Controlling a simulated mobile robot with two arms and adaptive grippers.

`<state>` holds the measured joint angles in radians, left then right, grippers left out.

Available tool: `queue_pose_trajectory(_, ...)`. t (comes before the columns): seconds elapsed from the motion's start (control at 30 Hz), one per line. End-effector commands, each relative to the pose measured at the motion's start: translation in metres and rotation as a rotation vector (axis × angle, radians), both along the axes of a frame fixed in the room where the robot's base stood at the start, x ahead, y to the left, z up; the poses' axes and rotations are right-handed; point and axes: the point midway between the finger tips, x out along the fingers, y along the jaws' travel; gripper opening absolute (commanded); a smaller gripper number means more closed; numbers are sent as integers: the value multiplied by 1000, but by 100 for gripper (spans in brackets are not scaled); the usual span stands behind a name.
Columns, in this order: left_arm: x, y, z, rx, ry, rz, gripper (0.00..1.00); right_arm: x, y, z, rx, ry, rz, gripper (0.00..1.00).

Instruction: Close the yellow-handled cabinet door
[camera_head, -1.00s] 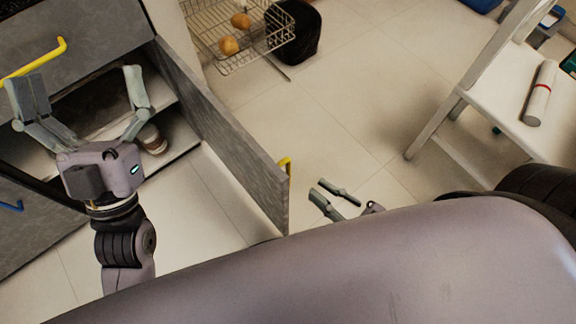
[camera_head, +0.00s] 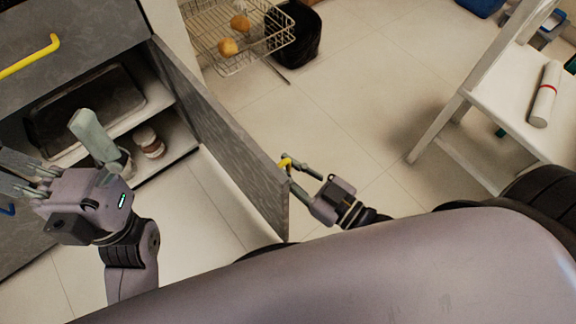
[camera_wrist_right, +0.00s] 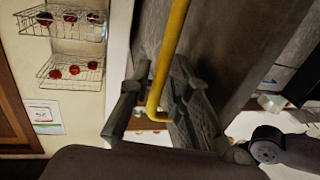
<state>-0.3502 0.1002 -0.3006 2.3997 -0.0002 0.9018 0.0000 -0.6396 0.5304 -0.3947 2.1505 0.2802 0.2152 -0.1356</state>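The grey cabinet door (camera_head: 222,140) stands wide open in the head view. Its yellow handle (camera_head: 285,163) is at the door's outer end. In the right wrist view the handle (camera_wrist_right: 172,50) runs between the two fingers of my right gripper (camera_wrist_right: 155,105). A gap shows between the left finger and the handle; the right finger is close to it or touching. My right gripper (camera_head: 300,176) is at the handle in the head view, with fingers apart. My left gripper (camera_head: 50,155) is open and empty in front of the cabinet opening.
Inside the cabinet are a dark tray-like item (camera_head: 85,112) and a small jar (camera_head: 149,142). A wire basket (camera_head: 240,45) and a black bin (camera_head: 297,35) stand behind the door. A white step stool (camera_head: 500,110) is at right. Floor between is clear.

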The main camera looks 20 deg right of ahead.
Motion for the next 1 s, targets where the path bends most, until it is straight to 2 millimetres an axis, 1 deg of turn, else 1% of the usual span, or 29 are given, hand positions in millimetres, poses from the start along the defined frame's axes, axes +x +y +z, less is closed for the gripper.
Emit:
queue_pose_trajectory(0.07,0,0,0,0,0,0,100,0,0,0,0,0,0,17)
queue_pose_trajectory(0.3,0,0,0,0,1,0,100,0,0,0,0,0,0,1)
queue_pose_trajectory(0.33,0,0,0,1,2,0,100,0,0,0,0,0,0,0)
queue_pose_trajectory(1.0,1,0,0,1,3,0,100,0,0,0,0,0,-1,0)
